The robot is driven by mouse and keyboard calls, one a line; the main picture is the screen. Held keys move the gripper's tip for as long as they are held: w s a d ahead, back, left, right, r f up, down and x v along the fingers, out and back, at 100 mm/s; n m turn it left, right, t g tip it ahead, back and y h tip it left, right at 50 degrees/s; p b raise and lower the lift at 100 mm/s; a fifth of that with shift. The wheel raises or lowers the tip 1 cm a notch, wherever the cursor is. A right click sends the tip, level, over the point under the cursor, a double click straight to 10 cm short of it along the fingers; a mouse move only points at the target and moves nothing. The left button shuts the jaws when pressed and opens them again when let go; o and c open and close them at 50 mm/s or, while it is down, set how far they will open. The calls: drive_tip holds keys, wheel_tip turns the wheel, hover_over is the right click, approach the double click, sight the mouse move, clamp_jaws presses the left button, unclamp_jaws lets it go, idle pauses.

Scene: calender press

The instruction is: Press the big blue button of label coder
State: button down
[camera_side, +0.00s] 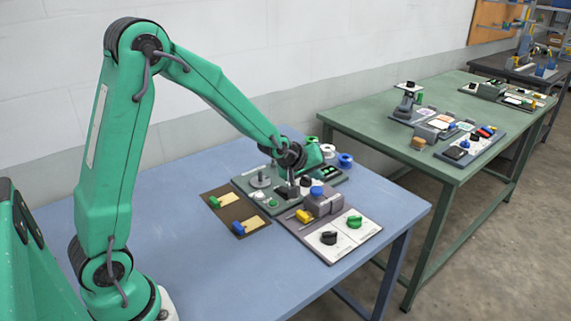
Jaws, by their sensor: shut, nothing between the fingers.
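The label coder (325,204) is a grey block on a dark baseplate near the right part of the blue table. A big round blue button (317,191) sits on its top. My gripper (292,194) points down just left of the button, at the back edge of the coder's plate. It is shut and empty. The gripper looks apart from the button, though the exact gap and height cannot be told from this one view. The fingertips are small and dark against the devices behind.
A white panel with a black knob (328,238) and a green knob (354,222) lies in front of the coder. A yellow part (303,216) is beside it. A brown mat (237,213) lies left. Spools (345,160) stand behind. The table's left front is clear.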

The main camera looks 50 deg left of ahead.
sight(318, 188)
drive_tip(key=shift+f, duration=0.8)
drive_tip(key=shift+a+f, duration=0.1)
drive_tip(key=shift+f, duration=1.1)
idle(3.0)
drive_tip(key=shift+r, duration=0.1)
idle(0.3)
drive_tip(key=shift+r, duration=1.1)
drive_tip(key=shift+r, duration=0.1)
drive_tip(key=shift+r, duration=2.45)
